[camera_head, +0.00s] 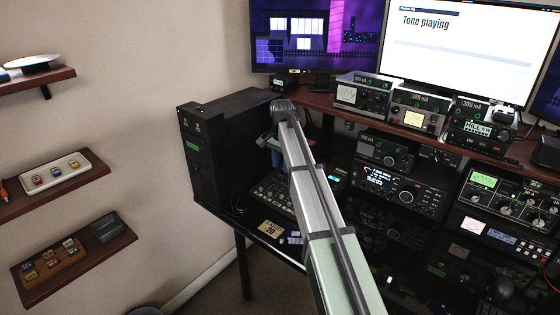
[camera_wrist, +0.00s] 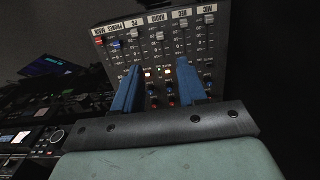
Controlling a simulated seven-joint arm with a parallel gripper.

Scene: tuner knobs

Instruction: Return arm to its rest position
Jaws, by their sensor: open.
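My gripper (camera_wrist: 157,92) shows in the wrist view as two blue fingers, spread apart with nothing between them. It faces a mixer panel (camera_wrist: 160,38) with labelled slider columns, small knobs and lit buttons. I cannot tell whether the fingertips touch the panel. In the head view my arm reaches from the bottom to the left part of the desk. The gripper (camera_head: 270,143) is mostly hidden behind the arm's end there, above the mixer (camera_head: 272,190) and right beside the black computer tower.
The black tower (camera_head: 232,140) stands close on the left. Radio units (camera_head: 400,185) and metered boxes (camera_head: 415,110) fill the shelves on the right. A monitor (camera_head: 455,50) reads "Tone playing". Wall shelves (camera_head: 75,262) hold small items at far left. Bare wall lies between shelves and tower.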

